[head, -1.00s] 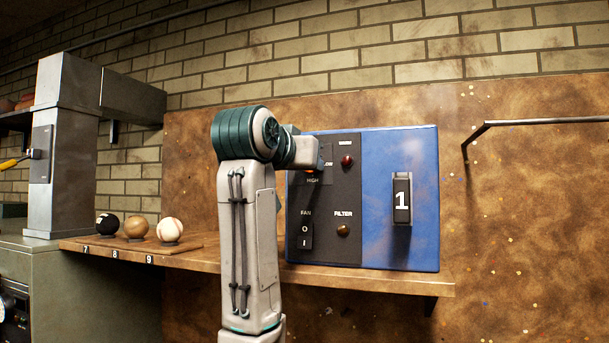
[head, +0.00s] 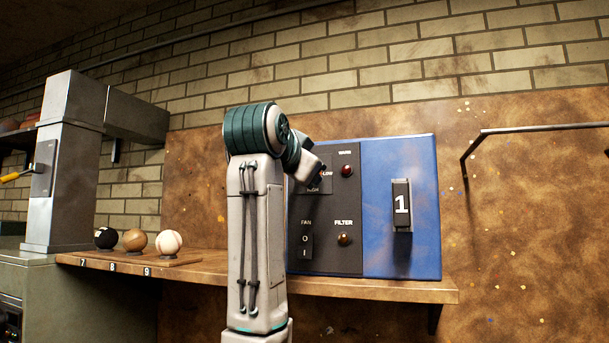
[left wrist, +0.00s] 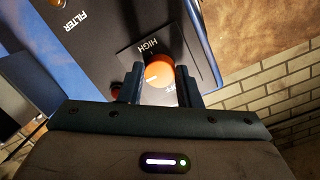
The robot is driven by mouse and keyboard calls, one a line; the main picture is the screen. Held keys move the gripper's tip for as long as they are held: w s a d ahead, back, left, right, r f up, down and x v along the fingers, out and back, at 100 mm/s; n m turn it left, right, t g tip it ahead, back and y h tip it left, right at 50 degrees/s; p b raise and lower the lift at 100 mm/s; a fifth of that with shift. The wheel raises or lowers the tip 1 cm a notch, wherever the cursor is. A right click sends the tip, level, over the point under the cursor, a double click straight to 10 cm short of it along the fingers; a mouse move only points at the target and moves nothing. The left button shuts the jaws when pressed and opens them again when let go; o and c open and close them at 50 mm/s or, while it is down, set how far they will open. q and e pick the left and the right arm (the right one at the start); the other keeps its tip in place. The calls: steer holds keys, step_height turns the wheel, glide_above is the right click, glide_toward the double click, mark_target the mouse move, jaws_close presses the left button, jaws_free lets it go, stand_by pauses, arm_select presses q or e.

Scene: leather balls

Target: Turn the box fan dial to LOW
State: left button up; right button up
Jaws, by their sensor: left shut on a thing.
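The blue box fan panel (head: 400,250) with a black control face stands on the shelf in the head view. The HIGH label is just beyond the dial in that view. Which setting the dial points to cannot be told. My right gripper is in neither view.
The black face also holds a red WARN lamp (head: 347,170), an amber FILTER lamp (head: 344,239) and a FAN rocker switch (head: 305,246). Three balls sit on a wooden rack (head: 130,260) at left. A bent metal rod (head: 540,128) juts out at right.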

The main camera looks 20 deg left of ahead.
arm_select(q)
steer(key=shift+r, duration=0.15)
steer(key=o, duration=0.7)
steer(key=shift+o, duration=1.3)
steer(key=s+r+b, duration=0.1)
steer(key=s+b, duration=0.5)
steer(key=s, duration=0.4)
steer(key=shift+s+a+b, duration=0.15)
steer(key=shift+s+b, duration=0.2)
steer(key=shift+s+r, duration=0.1)
